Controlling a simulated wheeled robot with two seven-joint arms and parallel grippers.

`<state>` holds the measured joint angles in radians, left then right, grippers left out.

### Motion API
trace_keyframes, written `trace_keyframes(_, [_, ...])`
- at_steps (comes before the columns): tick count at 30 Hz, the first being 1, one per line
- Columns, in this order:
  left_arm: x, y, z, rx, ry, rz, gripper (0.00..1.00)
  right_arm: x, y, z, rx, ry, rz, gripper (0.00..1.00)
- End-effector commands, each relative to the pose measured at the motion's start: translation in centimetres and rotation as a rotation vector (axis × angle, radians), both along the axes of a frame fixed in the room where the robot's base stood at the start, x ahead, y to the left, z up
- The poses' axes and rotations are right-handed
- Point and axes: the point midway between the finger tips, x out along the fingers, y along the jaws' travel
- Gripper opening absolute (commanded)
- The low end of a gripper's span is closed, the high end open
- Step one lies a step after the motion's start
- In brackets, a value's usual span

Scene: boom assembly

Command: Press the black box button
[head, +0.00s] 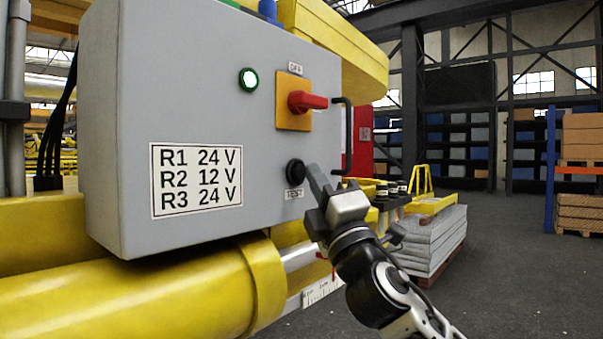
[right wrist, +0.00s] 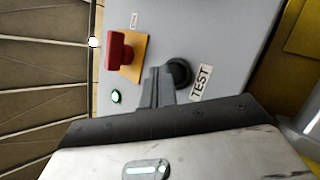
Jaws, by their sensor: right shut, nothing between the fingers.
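The grey control box (head: 200,100) fills the left half of the head view. Its round black button (head: 295,171) sits low on the right of the front face, above a TEST label (head: 294,194). My right gripper (head: 313,170) is shut and empty, its fingertips right beside the button in the head view. In the right wrist view the shut fingers (right wrist: 157,80) point at the box, with the black button (right wrist: 180,73) just right of the tips. I cannot tell whether the tips touch it. My left gripper is not in view.
A red rotary switch (head: 306,101) on a yellow plate sits above the button. A green lamp (head: 249,79) is lit. A black handle (head: 346,135) sticks out at the box's right edge. A yellow boom (head: 140,295) runs below. Open floor (head: 510,270) lies to the right.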

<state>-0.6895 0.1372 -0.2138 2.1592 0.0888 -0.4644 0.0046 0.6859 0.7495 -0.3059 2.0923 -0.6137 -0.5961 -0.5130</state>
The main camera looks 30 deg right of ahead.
Motion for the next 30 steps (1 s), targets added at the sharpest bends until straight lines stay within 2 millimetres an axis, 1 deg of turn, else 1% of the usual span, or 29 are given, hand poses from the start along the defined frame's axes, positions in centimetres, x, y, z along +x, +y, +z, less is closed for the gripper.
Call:
trace_keyframes(4, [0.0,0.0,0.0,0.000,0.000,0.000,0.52,-0.6,-0.2,0.0,-0.001,0.000,-0.001,0.00])
trace_keyframes(14, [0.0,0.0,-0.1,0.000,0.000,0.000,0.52,-0.8,-0.3,0.0,-0.001,-0.001,0.000,0.00])
trace_keyframes(27, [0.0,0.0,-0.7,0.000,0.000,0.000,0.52,-4.6,-1.9,-0.2,-0.003,0.000,-0.001,0.00])
trace_keyframes(30, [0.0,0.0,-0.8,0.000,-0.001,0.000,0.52,-5.1,-2.1,-0.1,-0.001,0.000,0.000,0.00])
